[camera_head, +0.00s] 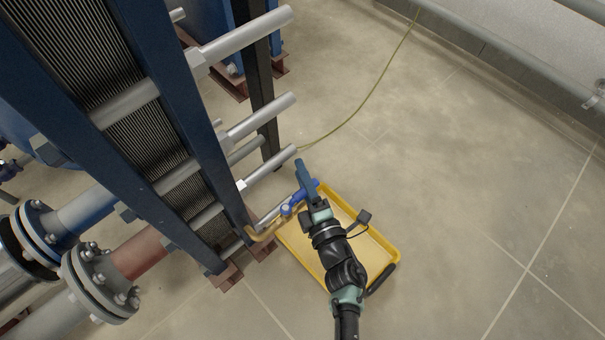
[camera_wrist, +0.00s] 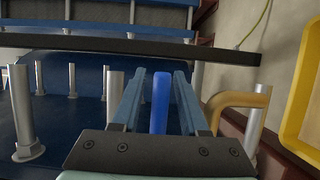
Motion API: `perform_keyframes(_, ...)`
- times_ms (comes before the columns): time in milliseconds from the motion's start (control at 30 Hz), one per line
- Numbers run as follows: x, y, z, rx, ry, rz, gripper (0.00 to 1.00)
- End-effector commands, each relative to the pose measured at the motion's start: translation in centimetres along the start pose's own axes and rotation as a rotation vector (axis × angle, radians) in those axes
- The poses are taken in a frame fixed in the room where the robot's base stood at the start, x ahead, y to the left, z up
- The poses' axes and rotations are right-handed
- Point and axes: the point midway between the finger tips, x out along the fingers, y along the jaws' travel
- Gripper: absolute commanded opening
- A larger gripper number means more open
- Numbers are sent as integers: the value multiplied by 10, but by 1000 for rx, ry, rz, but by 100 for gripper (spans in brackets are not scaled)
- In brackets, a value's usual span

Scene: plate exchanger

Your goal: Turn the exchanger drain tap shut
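My gripper (camera_head: 302,167) reaches over the handle from the front right. In the wrist view the blue handle (camera_wrist: 161,103) stands between the two fingers of my gripper (camera_wrist: 160,75). The fingers are apart, with a visible gap on each side of the handle. The bent pipe (camera_wrist: 235,100) is just right of the right finger. The tap's body is mostly hidden in the head view.
A yellow tray (camera_head: 388,245) lies on the floor under my arm. The exchanger's dark blue frame (camera_head: 165,75) and protruding grey rods (camera_head: 262,118) stand close on the left. Flanged pipes (camera_head: 95,275) are at lower left. Floor on the right is clear.

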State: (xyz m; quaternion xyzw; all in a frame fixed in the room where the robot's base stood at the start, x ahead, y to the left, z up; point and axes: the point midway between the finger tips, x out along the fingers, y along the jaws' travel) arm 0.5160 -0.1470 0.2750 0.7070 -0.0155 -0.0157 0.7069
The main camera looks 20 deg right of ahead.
Motion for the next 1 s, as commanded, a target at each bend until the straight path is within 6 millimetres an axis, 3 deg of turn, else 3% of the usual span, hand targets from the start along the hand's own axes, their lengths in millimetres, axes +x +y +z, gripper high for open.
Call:
perform_keyframes(33, 0, 0, 0, 0, 0, 0, 32)
perform_keyframes(200, 0, 0, 0, 0, 0, 0, 1)
perform_keyframes(233, 0, 0, 0, 0, 0, 0, 0)
perform_keyframes(1000, -1, 0, 0, 0, 0, 0, 0)
